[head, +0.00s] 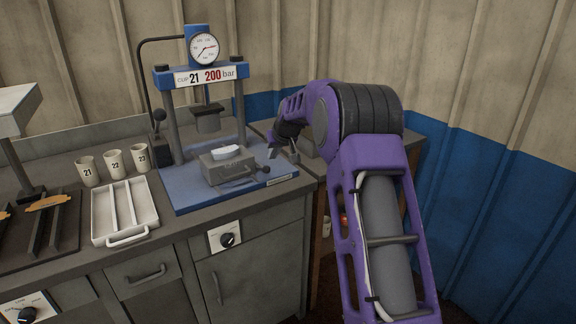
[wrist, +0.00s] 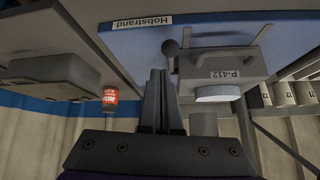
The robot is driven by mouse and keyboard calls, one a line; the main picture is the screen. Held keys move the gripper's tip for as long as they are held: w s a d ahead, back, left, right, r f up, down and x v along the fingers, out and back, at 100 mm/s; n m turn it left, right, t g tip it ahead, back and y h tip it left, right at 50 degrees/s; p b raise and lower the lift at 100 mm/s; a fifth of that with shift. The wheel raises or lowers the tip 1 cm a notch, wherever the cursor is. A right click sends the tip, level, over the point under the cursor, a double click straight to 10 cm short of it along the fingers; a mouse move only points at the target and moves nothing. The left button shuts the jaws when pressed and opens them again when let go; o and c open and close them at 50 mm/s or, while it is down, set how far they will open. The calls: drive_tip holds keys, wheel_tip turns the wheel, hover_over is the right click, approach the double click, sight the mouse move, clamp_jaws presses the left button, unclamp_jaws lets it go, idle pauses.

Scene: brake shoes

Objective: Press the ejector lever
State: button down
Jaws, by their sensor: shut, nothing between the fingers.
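The press has a blue frame and a blue base (head: 190,190) on the bench. A grey die block (head: 215,172) stands on the base with a white piece (head: 228,153) on top; the wrist view shows its P-412 label (wrist: 224,75). The ejector lever, with a dark ball knob (head: 268,169), sticks out from the block's right side; the knob also shows in the wrist view (wrist: 170,46). My gripper (head: 294,156) is just right of the lever. In the wrist view its fingers (wrist: 158,72) are together and empty, close to the knob; I cannot tell whether they touch.
A gauge (head: 204,47) tops the press frame, and another ball-topped lever (head: 158,116) stands at its left. Left of the base are a divided tray (head: 96,222) and numbered cups (head: 115,163). The wall (head: 490,170) is close on the right. A red can (wrist: 110,98) shows in the wrist view.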

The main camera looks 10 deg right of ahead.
drive_tip(key=s+d+f+b, duration=0.1)
drive_tip(key=s+d, duration=0.1)
drive_tip(key=s, duration=0.7)
drive_tip(key=shift+s+d+f, duration=0.15)
drive_tip(key=shift+s+f, duration=0.05)
drive_tip(key=shift+f, duration=0.15)
